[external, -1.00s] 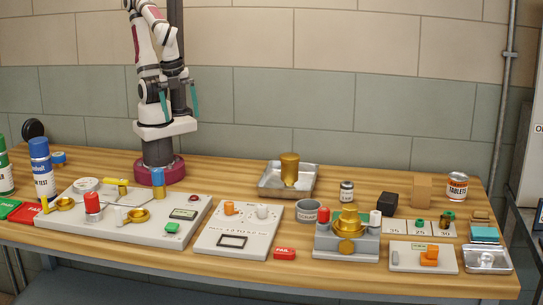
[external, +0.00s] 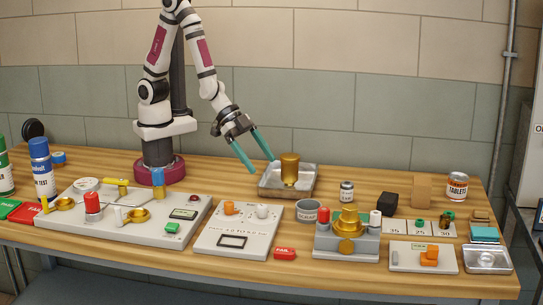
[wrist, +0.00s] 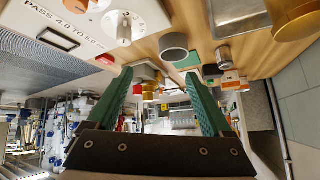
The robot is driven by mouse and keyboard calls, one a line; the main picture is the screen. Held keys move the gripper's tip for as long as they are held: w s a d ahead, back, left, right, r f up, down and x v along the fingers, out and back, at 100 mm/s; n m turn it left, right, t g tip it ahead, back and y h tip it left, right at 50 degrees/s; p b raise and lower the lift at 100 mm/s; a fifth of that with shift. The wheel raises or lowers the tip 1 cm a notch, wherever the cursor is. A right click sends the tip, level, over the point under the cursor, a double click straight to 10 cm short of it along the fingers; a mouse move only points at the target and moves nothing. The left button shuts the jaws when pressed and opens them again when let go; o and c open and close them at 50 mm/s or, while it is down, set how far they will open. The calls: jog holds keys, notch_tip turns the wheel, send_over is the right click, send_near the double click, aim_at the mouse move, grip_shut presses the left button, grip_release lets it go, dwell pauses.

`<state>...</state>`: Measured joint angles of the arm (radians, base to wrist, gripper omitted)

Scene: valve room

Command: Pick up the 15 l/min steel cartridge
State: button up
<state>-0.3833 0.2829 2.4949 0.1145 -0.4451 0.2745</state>
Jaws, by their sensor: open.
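My gripper (external: 262,164) is open and empty in the external view. Its two teal fingers point down and to the right, above the left side of the metal tray with the brass piece. The wrist view shows the spread fingers (wrist: 160,75) with nothing held between them. I cannot pick out a steel cartridge marked 15 l/min. A white label strip (external: 398,227) reads what looks like 35, 25 and 30.
The metal tray (external: 272,193) holds a brass piece (external: 289,170). A grey cup (external: 307,211), small jar (external: 346,192), black block (external: 387,203) and brass-topped fixture (external: 347,242) stand rightward. A white test panel (external: 215,244) lies in front. Bare wood (external: 225,187) shows left of the tray.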

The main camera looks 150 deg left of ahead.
jog(key=a+f+n+t+y, duration=0.1)
jog(key=a+f+n+y, duration=0.1)
jog(key=a, duration=0.3)
jog(key=n+t+y, duration=0.1)
jog(key=n+y, duration=0.2)
jog(key=n, duration=0.1)
send_near(343, 183)
jog(key=shift+w+a+f+y, duration=0.25)
jog(key=shift+w+a+f, duration=0.25)
jog(key=shift+w, duration=0.1)
jog(key=shift+w+a+f+y, duration=0.25)
jog(key=shift+w+a+f, duration=0.25)
jog(key=shift+w, duration=0.15)
jog(key=x, duration=0.6)
jog(key=shift+w+f, duration=0.1)
jog(key=shift+w, duration=0.05)
grip_shut()
